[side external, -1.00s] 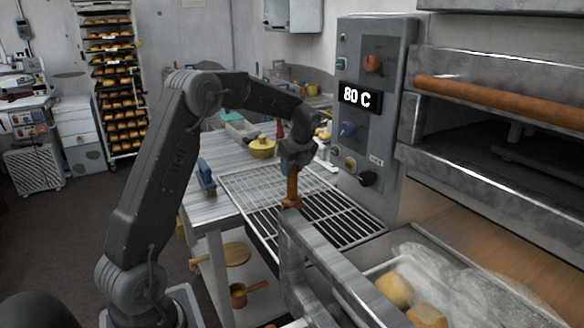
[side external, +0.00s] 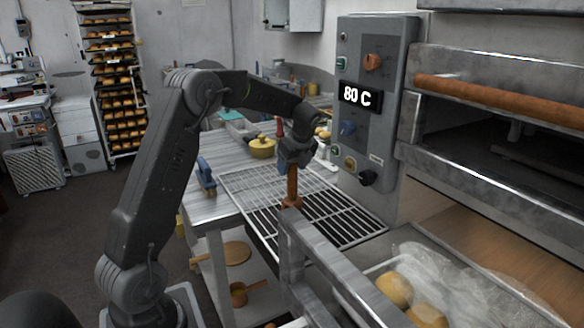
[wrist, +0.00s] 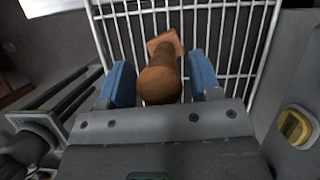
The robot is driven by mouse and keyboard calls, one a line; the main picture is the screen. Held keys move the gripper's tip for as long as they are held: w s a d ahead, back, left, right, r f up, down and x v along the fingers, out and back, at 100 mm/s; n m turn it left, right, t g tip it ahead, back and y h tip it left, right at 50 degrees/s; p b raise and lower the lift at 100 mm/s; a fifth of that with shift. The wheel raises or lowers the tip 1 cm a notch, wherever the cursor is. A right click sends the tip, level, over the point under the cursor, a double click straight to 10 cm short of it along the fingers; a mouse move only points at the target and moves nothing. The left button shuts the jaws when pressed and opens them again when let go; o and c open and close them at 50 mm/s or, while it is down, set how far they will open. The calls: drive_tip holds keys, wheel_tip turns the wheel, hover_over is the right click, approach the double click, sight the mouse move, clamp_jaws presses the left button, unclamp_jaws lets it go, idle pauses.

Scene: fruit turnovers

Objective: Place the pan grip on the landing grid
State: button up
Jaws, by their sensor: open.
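The pan grip (side external: 292,186) is a brown upright handle with a flat squarish foot. It stands on the wire landing grid (side external: 240,184), near the bar at the grid's front; its foot appears to rest on the wires. My gripper (side external: 289,167) is just above and around the handle's upper part. In the wrist view the blue fingers of my gripper (wrist: 160,84) are apart, with a gap on each side of the pan grip (wrist: 160,84). The grid's white wires (wrist: 118,30) show behind it. The far part of the foot's contact is hidden.
The oven control panel (side external: 378,110) reading 80 C stands close right of my gripper. A metal bar frame (side external: 330,262) rises in front of the grid.

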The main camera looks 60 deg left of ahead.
drive_tip(key=v, duration=1.1)
drive_tip(key=s+d+r+n+t+h, duration=0.15)
drive_tip(key=s+d+r+n, duration=0.3)
drive_tip(key=d, duration=0.45)
drive_tip(key=s+d+f+n+t+h, duration=0.1)
drive_tip(key=s+d+f+n+t, duration=0.1)
drive_tip(key=s+d+n, duration=0.4)
drive_tip(key=s+d+f+n+t+h, duration=0.2)
drive_tip(key=s+d+f+n, duration=0.2)
drive_tip(key=s+d, duration=0.6)
drive_tip(key=s+n, duration=0.2)
drive_tip(key=s, duration=0.1)
drive_tip(key=shift+s+d+f+n, duration=0.3)
drive_tip(key=shift+s+f+n, duration=0.05)
drive_tip(key=shift+s+f, duration=0.05)
